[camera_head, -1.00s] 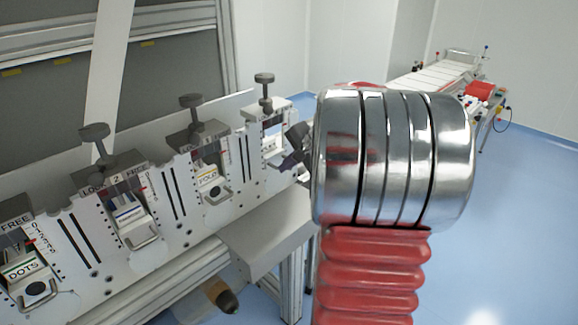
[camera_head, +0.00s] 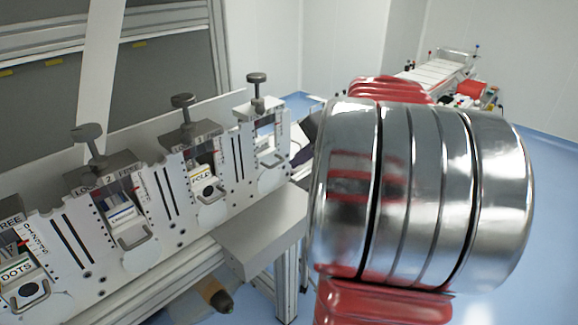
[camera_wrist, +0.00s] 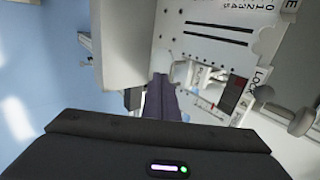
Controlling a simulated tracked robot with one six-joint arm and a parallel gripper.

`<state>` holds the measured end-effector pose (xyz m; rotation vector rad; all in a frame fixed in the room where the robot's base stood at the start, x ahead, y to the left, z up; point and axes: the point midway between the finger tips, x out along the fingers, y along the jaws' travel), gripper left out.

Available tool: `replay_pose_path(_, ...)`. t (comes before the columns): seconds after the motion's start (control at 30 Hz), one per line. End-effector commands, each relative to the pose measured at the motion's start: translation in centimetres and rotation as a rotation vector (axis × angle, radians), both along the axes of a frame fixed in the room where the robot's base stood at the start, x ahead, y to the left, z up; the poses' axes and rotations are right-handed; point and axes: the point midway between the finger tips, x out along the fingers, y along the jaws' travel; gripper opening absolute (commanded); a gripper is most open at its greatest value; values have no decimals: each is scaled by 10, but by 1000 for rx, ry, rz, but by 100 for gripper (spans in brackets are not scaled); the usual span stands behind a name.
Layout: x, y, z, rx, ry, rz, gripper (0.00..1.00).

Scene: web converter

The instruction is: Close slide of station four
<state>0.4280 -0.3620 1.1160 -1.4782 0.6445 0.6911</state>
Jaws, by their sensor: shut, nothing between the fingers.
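Station four (camera_head: 262,125) is the farthest unit on the slanted white panel, with a dark grey knob (camera_head: 257,80) on top. Its slide (camera_head: 267,150) is small and pale here; I cannot tell how far it is out. My gripper (camera_head: 304,128) is dark and shut, just right of station four, partly hidden by my silver wrist. In the wrist view my closed fingers (camera_wrist: 160,92) point towards the white panel beside a station's slide mechanism (camera_wrist: 208,76). Whether they touch it is unclear.
Three similar stations stand nearer: one labelled DOTS (camera_head: 22,272), station two (camera_head: 118,213) and a third (camera_head: 204,182). A grey box (camera_head: 265,232) juts out below the panel. A conveyor table (camera_head: 445,70) stands far behind. Blue floor is open at right.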

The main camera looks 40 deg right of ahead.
Motion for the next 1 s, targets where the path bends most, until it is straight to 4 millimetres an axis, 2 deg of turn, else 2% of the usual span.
replay_pose_path(0.1,-14,-1,16,-3,0,-3,0)
replay_pose_path(0.3,-27,-1,31,-1,0,0,0)
replay_pose_path(1.0,-28,1,33,-1,2,6,0)
